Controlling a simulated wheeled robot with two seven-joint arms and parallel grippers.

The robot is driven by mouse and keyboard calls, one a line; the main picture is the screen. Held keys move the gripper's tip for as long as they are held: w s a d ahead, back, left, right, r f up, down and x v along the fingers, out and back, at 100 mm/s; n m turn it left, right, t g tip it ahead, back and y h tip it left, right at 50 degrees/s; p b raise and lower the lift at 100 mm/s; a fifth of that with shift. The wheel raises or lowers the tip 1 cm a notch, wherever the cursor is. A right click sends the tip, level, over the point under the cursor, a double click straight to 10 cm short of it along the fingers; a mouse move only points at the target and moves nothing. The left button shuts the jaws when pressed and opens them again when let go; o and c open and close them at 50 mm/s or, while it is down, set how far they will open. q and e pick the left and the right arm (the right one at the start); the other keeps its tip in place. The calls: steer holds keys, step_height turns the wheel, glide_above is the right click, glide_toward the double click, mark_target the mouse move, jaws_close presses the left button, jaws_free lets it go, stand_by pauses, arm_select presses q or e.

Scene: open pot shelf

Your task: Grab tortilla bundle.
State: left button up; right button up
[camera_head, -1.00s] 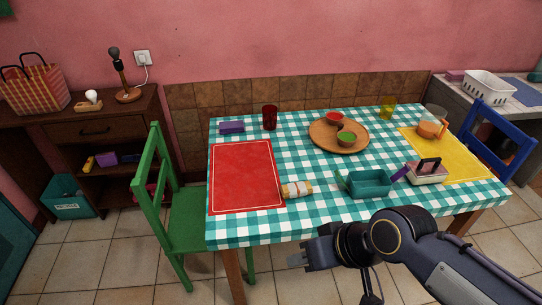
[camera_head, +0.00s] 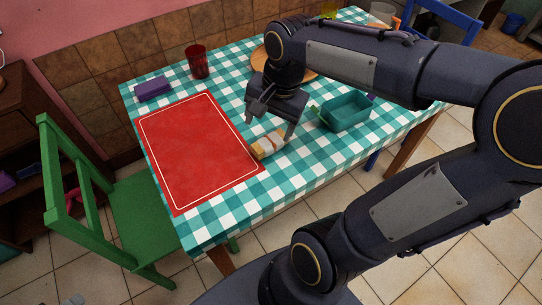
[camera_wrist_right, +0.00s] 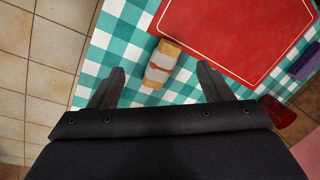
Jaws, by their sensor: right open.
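The tortilla bundle (camera_head: 268,145) is a small tan roll with a pale wrap. It lies on the checkered tablecloth at the edge of the red placemat. It also shows in the right wrist view (camera_wrist_right: 161,65), ahead of and between my right fingers. My right gripper (camera_head: 270,121) is above the bundle in the head view, pointing down. My left gripper is not in view.
The red placemat (camera_head: 198,150) lies left of the bundle. A teal tray (camera_head: 346,114) stands to its right. A dark red cup (camera_head: 197,62) and a purple block (camera_head: 153,88) stand at the back. A green chair (camera_head: 120,215) is at the table's left side.

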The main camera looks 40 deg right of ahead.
mark_target(270, 140)
steer(key=w+d+f+m+b, duration=0.1)
steer(key=w+f+m, duration=0.1)
steer(key=w+d+f+m+g+b, duration=0.1)
steer(key=f+m, duration=0.1)
steer(key=w+d+f+m+g+h+b, duration=0.1)
steer(key=w+f, duration=0.1)
steer(key=f, duration=0.1)
steer(key=shift+w+d+m+b, duration=0.3)
steer(key=shift+d+m, duration=0.05)
steer(key=shift+m, duration=0.05)
steer(key=shift+f, duration=0.4)
steer(key=f, duration=0.2)
steer(key=f+b, duration=0.1)
steer(key=f, duration=0.4)
steer(key=shift+s+d+b, duration=0.1)
steer(key=shift+d+b, duration=0.15)
steer(key=shift+b, duration=0.1)
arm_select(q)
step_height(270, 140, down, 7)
arm_select(e)
steer(key=c, duration=1.2)
